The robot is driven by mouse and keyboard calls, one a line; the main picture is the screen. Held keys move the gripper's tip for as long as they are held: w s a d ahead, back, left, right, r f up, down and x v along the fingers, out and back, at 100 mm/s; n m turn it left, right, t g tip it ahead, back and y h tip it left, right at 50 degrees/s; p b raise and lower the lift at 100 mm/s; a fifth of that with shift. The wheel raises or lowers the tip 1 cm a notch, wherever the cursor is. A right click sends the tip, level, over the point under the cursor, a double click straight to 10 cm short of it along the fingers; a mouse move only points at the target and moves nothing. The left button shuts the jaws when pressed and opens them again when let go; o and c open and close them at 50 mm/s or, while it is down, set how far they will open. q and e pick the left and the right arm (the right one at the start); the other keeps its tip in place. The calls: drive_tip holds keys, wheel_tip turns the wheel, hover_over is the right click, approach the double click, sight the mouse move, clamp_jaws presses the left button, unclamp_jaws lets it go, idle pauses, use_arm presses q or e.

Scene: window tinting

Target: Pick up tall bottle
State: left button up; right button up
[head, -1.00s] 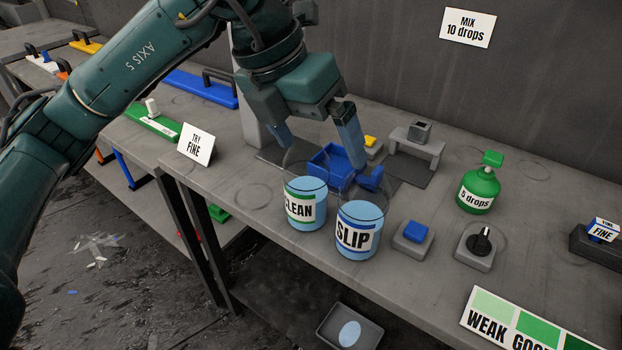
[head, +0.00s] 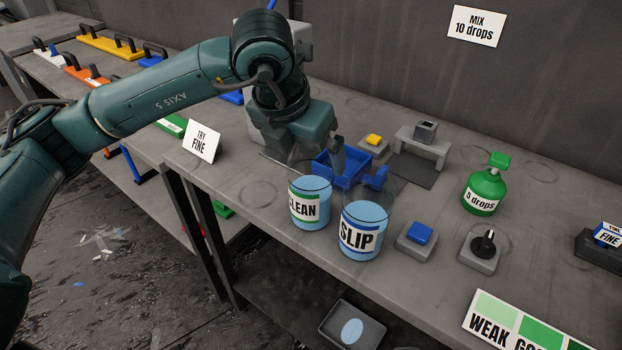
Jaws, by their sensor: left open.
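A green bottle (head: 480,190) with a green top and a "5 drops" label stands upright on the grey bench at the right. No other thing is clearly a tall bottle; my left arm hides part of the bench behind it. My left gripper (head: 318,162) is open, pointing down over the bench behind the two clear containers, well left of the green bottle and apart from it. One finger shows beside the blue tray; the other is mostly hidden. My right gripper is not in view.
Clear containers of blue liquid, labelled CLEAN (head: 311,207) and SLIP (head: 360,238), stand at the bench's front edge. A blue tray (head: 350,177) is behind them. A blue button (head: 419,233) and black knob (head: 484,244) lie between SLIP and the green bottle. A grey stand (head: 424,146) is behind.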

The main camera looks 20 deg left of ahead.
use_arm(q)
drive_tip(key=shift+x, duration=1.3)
drive_tip(key=shift+c, duration=0.6)
drive_tip(key=c, duration=1.3)
